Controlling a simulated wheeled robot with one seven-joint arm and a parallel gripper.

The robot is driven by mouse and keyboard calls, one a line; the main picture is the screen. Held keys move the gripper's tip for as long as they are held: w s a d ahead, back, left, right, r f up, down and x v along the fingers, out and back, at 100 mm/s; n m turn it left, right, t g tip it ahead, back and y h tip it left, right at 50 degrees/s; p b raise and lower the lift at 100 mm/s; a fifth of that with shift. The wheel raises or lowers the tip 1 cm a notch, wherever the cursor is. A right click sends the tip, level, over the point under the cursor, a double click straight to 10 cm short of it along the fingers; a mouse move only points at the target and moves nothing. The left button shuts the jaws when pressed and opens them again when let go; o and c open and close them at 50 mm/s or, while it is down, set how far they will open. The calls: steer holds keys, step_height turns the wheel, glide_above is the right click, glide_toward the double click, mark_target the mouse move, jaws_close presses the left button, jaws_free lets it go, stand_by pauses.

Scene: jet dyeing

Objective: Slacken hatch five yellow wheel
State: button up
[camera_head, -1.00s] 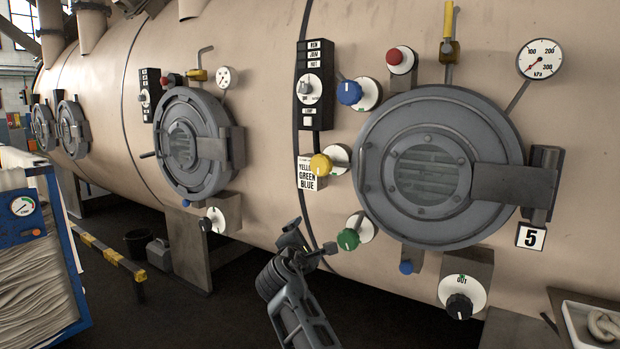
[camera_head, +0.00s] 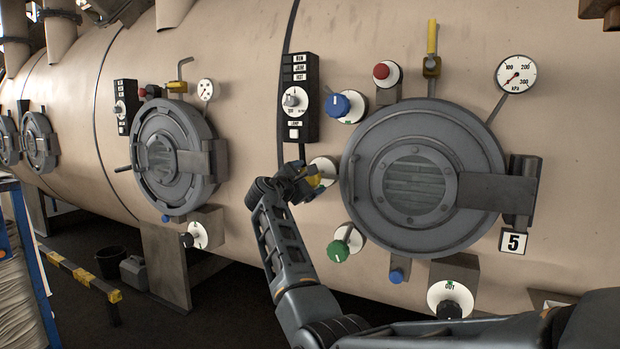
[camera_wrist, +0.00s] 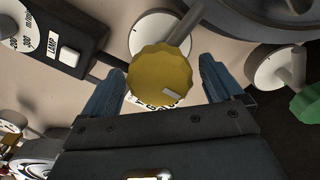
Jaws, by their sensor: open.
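Hatch five (camera_head: 415,190) is a round grey door with the plate "5" (camera_head: 513,241) at its lower right. Its yellow wheel (camera_head: 313,177) sits on a white dial (camera_head: 327,168) at the hatch's left and is partly hidden by my gripper (camera_head: 308,176). In the wrist view the yellow wheel (camera_wrist: 160,79) is a ribbed knob on a stem. My gripper (camera_wrist: 164,88) is open, one blue-grey finger on each side of the wheel. A gap shows between each finger and the wheel. The instruction plate behind is mostly hidden.
A blue knob (camera_head: 338,105) is above and a green knob (camera_head: 338,250) below the yellow wheel. A black switch panel (camera_head: 299,97) is up to the left. The wrist view also shows part of the green knob (camera_wrist: 306,104) at the right edge.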

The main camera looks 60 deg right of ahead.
steer(key=shift+d, duration=0.8)
steer(key=shift+c, duration=0.2)
steer(key=c, duration=0.9)
